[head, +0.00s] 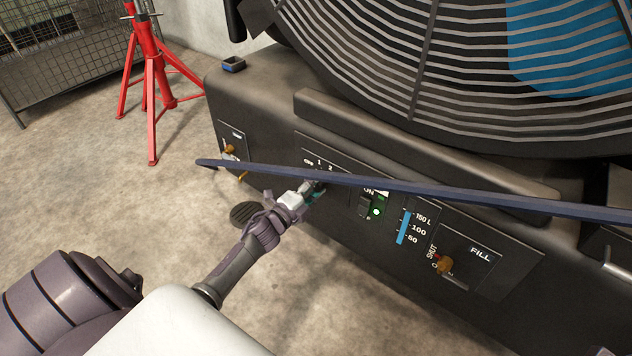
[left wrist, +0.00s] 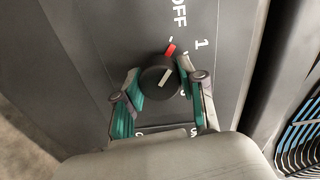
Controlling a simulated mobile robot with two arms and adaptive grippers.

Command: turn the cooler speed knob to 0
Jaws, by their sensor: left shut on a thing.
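The speed knob (left wrist: 160,77) is black with a pale line on its face and a red mark at its upper edge. In the left wrist view the red mark points up toward the side where "OFF" and "1" are printed; I cannot tell exactly which it lines up with. My left gripper (left wrist: 166,96) has its teal-padded fingers on either side of the knob and is shut on it. In the head view my left gripper (head: 312,192) is at the cooler's panel, below the "1" and "2" labels, and mostly hides the knob. My right gripper is not in view.
A dark blue bar (head: 430,188) crosses in front of the cooler body (head: 260,95), just above my gripper. To the right are a green-lit switch (head: 375,211), a blue level gauge (head: 404,228) and an orange fill knob (head: 445,265). A red stand (head: 152,85) is at the back left.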

